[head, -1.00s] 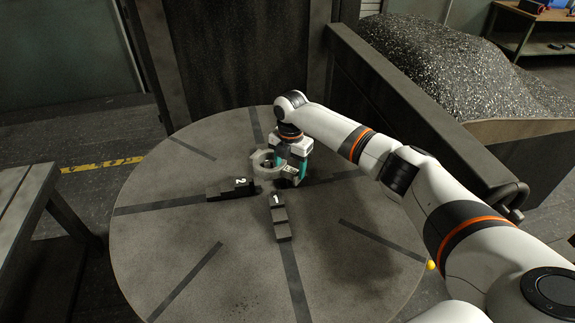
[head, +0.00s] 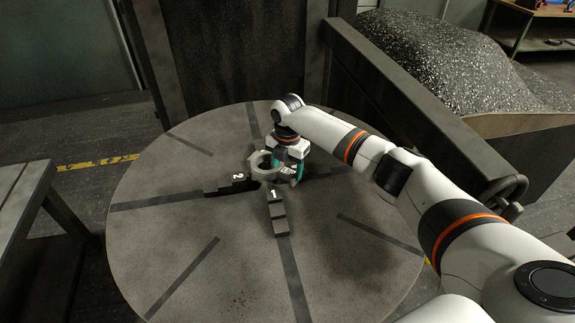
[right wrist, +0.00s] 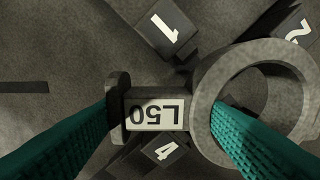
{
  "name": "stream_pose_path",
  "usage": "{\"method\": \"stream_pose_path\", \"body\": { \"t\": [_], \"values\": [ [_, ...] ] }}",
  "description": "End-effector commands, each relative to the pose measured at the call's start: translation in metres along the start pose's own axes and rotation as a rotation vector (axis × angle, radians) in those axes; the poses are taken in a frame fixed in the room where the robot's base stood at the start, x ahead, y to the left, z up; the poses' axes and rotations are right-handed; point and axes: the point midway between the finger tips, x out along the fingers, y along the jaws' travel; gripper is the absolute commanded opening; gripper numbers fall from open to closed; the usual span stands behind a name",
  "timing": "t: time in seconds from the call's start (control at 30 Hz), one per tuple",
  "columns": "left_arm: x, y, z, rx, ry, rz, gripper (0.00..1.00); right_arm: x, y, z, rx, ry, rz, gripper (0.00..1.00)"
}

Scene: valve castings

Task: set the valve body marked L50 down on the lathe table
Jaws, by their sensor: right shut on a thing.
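The valve body marked L50 (head: 259,165) is a grey casting with a round ring, a short neck and a flange, over the middle of the round lathe table (head: 180,250). In the right wrist view the valve body (right wrist: 200,120) shows its white L50 label, upside down. My right gripper (head: 285,168) is shut on the valve body. Its teal fingers (right wrist: 165,125) come in from both lower corners, one at the flange side and one into the ring. I cannot tell whether the casting touches the jaws below. My left gripper is not in view.
Black stepped jaws marked 1 (head: 276,212) and 2 (head: 232,184) stand on the table; jaw 4 (right wrist: 160,150) is partly under the casting. A grey bench (head: 22,200) stands at left. A bin of metal chips (head: 470,75) is behind my right arm.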

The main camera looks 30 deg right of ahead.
Motion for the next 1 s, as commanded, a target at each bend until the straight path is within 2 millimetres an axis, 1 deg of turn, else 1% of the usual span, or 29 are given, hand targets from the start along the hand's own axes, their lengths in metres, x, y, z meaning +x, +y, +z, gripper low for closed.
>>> {"method": "stream_pose_path", "body": {
  "t": [0.2,1.0],
  "values": [
    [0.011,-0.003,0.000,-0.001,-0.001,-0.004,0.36,0.013,-0.002,0.000,0.000,0.000,-0.008,0.00],
    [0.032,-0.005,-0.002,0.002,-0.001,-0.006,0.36,0.050,-0.002,-0.001,0.000,0.001,-0.008,0.00]
  ]
}}
